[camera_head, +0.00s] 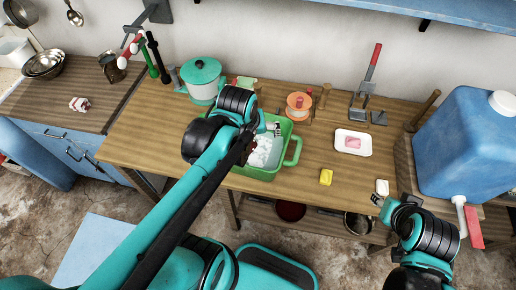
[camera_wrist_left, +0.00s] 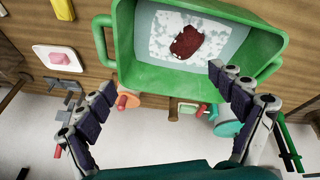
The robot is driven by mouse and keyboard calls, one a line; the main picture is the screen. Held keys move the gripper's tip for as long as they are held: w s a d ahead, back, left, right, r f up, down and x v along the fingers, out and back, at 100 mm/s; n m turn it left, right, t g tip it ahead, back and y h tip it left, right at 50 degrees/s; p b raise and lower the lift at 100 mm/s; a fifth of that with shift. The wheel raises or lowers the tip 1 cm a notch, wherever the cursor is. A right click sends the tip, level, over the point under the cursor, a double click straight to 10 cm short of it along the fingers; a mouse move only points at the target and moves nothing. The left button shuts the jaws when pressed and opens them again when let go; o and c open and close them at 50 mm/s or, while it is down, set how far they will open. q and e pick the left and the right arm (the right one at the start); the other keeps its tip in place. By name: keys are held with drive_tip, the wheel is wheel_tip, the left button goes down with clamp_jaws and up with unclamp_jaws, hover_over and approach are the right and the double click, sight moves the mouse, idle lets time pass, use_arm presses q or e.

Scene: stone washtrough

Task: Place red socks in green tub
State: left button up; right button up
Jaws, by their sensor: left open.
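The green tub (camera_head: 292,150) stands on the wooden table and holds foamy water. It also shows in the left wrist view (camera_wrist_left: 190,78). A dark red cloth-like lump (camera_wrist_left: 187,42), which looks like a red sock, lies in the foam inside the tub. In the head view my left arm hides it. My left gripper (camera_wrist_left: 163,82) is open and empty, with its fingers spread near the tub's rim, apart from the red lump. My right gripper (camera_head: 378,201) is near the table's front edge at the right, close to a small white block; its fingers are too small to read.
A teal-lidded pot (camera_head: 203,82) stands behind the tub at left. A yellow block (camera_head: 326,177) and a white tray (camera_head: 353,143) with a pink bar lie to the right. A large blue container (camera_head: 465,145) stands far right. A red-and-white bundle (camera_head: 79,104) lies on the left counter.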

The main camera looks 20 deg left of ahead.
use_arm(q)
drive_tip(key=s+d+m+t, duration=0.1)
drive_tip(key=m, duration=0.1)
drive_tip(key=s+d+m+t, duration=0.1)
drive_tip(key=s+m, duration=0.1)
drive_tip(key=s+d+m, duration=0.1)
drive_tip(key=m, duration=0.1)
drive_tip(key=shift+s+d+r+t, duration=0.15)
drive_tip(key=shift+r+t, duration=0.15)
drive_tip(key=shift+t, duration=0.1)
drive_tip(key=shift+f, duration=0.25)
